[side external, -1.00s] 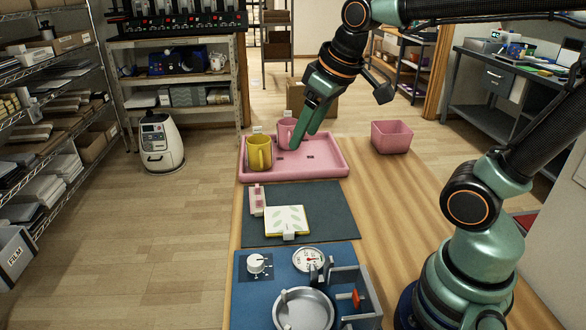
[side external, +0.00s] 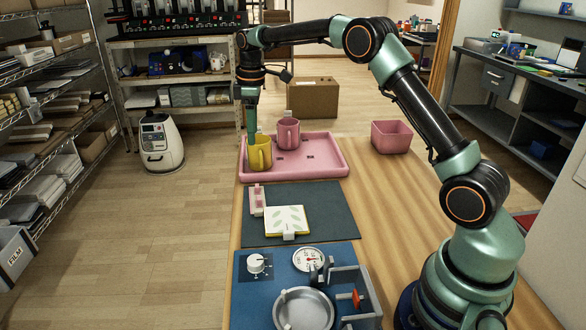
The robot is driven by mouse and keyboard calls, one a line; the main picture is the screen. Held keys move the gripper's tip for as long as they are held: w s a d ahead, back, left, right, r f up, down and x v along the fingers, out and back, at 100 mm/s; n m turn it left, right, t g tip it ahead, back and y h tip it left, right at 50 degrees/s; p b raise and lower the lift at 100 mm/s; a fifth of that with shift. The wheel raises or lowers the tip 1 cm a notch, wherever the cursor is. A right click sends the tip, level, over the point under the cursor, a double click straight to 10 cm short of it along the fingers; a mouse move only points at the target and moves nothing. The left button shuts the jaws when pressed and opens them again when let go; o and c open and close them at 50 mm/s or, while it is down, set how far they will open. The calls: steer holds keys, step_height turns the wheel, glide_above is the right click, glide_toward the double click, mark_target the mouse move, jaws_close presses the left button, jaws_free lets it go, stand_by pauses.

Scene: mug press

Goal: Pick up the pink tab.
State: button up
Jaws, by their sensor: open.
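A small pale pink strip with darker pink parts (side external: 257,200) lies at the left edge of the dark mat (side external: 335,210); which part of it is a tab is too small to tell. A small pale tag (side external: 289,113) shows at the top of the pink mug (side external: 288,136). The yellow mug (side external: 259,155) stands to the left of the pink mug on the pink tray (side external: 325,170). My gripper (side external: 252,136) points down at the far side of the yellow mug's rim. It is open, its fingers seen nearly edge-on, with the tips partly hidden by the mug.
A white pad with a leaf print (side external: 286,220) lies on the mat. In front is a blue board (side external: 248,300) with a dial, a gauge and a round metal dish (side external: 303,312). A pink bin (side external: 391,136) stands right of the tray. The wooden table is clear between them.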

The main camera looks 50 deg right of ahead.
step_height(320, 180, down, 6)
steer(key=w+d+r+n, duration=0.1)
steer(key=w+d, duration=0.1)
glide_above(258, 185)
steer(key=shift+g, duration=0.4)
steer(key=f, duration=0.7)
steer(key=shift+w+f, duration=0.2)
steer(key=shift+w, duration=0.05)
steer(key=shift+s+f, duration=0.15)
steer(key=shift+f, duration=1.15)
steer(key=shift+s+f, duration=0.1)
steer(key=shift+f, duration=1.2)
jaws_close()
